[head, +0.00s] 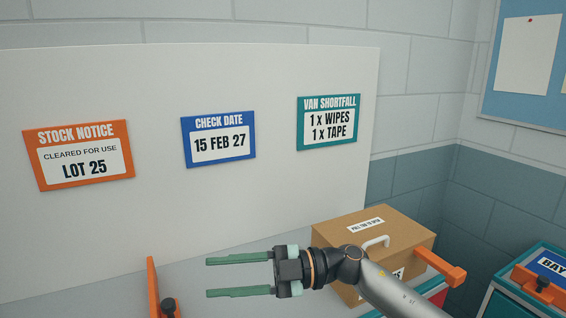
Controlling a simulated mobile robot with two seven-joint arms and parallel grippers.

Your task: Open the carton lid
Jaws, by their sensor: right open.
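A brown cardboard carton (330,218) stands at the lower right, with its lid shut. A white handle (376,243) sits on the top, and a white label (365,225) with black print lies behind it. My right gripper (208,276) is to the left of the carton, open and empty, with its green fingers pointing left. My right wrist and forearm cover part of the carton's front. My left gripper is not in view.
An orange bar (445,268) juts out right of the carton. An orange upright (152,285) with a black knob stands at lower left. A teal-edged unit (535,262) is at right. A white board (100,220) behind carries notices: STOCK NOTICE LOT 25 (80,156), CHECK DATE 15 FEB 27 (218,139), VAN SHORTFALL (329,122).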

